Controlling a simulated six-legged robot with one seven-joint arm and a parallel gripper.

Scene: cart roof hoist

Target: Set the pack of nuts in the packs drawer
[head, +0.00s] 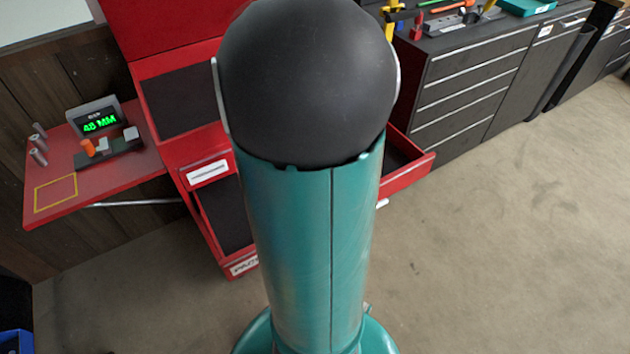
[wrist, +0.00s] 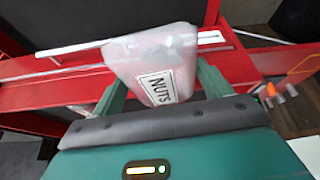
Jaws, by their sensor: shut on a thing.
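The pack of nuts (wrist: 158,60) is a pale, translucent bag with a white label reading NUTS. It is clamped between the two green fingers of my gripper (wrist: 160,88) in the wrist view. The pack is in front of red drawer edges, and I cannot tell whether it touches them. In the head view my arm hides the gripper and the pack. The low red drawer (head: 228,262) at the left of my arm is open, with a dark interior and a partly hidden label that may read PACKS.
The red cart (head: 185,60) has another labelled front (head: 208,172) above. An open red drawer (head: 410,172) sticks out right of my arm. A red side shelf (head: 100,180) holds a display reading 48 MM (head: 98,121). Dark cabinets (head: 470,85) stand behind; the right floor is clear.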

